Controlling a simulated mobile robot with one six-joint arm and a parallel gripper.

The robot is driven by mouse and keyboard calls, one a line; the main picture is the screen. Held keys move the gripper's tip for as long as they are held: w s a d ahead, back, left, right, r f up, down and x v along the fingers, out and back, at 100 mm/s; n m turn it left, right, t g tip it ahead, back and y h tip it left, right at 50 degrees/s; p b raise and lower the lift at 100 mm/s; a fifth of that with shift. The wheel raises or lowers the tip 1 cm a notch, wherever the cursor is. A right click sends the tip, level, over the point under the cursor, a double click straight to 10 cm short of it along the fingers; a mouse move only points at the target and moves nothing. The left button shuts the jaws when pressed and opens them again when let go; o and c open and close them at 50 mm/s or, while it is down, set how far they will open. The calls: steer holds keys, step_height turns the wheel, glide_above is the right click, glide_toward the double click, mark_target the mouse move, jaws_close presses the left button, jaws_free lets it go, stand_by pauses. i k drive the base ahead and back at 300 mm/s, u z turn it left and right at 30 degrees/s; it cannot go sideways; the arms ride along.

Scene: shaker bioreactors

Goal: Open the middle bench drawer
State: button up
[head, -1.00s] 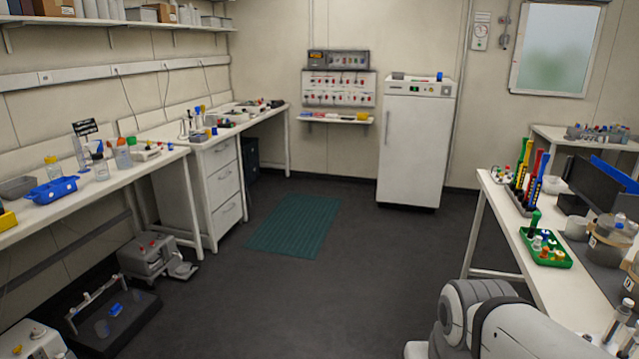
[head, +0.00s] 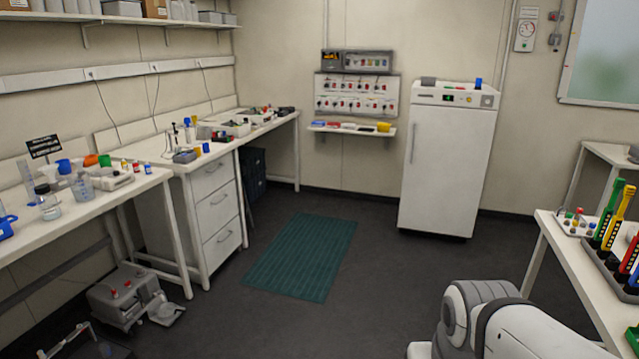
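A white drawer unit stands under the left bench in the head view, with three drawers stacked one above another. The top drawer (head: 211,178) and the bottom drawer (head: 222,241) are shut too. The drawer fronts face right, toward the open floor. My arm shows at the lower right, well apart from the drawers. My gripper is not in view.
A teal mat (head: 300,256) lies on the clear dark floor right of the drawers. A grey device (head: 130,296) sits on the floor at lower left. A white fridge (head: 450,160) stands at the back. A bench with test-tube racks (head: 608,250) is at right.

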mark_target(213, 213)
steer(key=u, duration=0.2)
steer(key=i, duration=1.6)
steer(key=u, duration=0.5)
steer(key=i, duration=1.9)
steer(key=u, duration=0.4)
steer(key=i, duration=0.75)
steer(key=u, duration=0.2)
